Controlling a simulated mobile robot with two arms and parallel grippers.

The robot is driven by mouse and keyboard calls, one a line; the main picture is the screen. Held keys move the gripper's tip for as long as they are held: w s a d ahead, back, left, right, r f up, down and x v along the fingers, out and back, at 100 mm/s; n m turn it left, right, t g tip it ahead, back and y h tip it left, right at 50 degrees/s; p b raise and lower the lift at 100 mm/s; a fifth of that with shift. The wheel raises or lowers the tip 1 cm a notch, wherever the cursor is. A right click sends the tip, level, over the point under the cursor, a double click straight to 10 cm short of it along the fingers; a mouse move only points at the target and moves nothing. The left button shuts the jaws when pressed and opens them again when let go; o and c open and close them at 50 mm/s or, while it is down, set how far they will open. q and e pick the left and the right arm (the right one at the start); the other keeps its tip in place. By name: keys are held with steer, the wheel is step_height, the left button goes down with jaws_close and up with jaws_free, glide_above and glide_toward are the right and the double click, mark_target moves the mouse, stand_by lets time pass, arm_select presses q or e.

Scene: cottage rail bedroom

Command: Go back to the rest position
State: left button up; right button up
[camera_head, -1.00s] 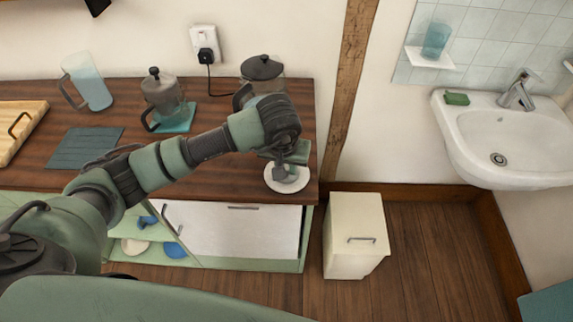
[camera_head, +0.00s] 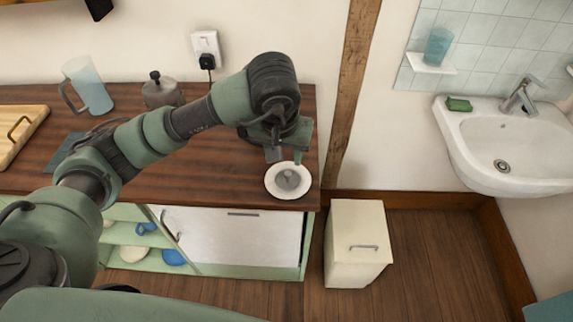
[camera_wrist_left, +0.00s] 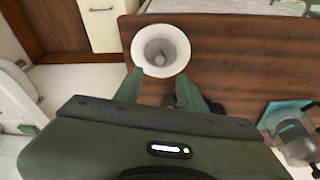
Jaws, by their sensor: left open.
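My left gripper (camera_head: 286,157) is above the right end of the wooden counter (camera_head: 215,165), its jaws pointing down. In the left wrist view the two green fingers (camera_wrist_left: 165,92) stand apart with nothing between them. A white saucer (camera_head: 271,187) with a small grey object (camera_head: 289,179) on it sits near the counter's front right corner, just in front of the gripper. In the left wrist view the saucer (camera_wrist_left: 138,52) and grey object (camera_wrist_left: 158,54) lie beyond the fingertips, clear of them. My right gripper is out of view.
A blue jug (camera_head: 90,88), a grey lidded pot (camera_head: 160,92) and a wooden board (camera_head: 15,135) stand along the counter. My arm crosses in front of it.

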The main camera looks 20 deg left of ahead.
arm_select(q)
steer(key=shift+v, duration=1.1)
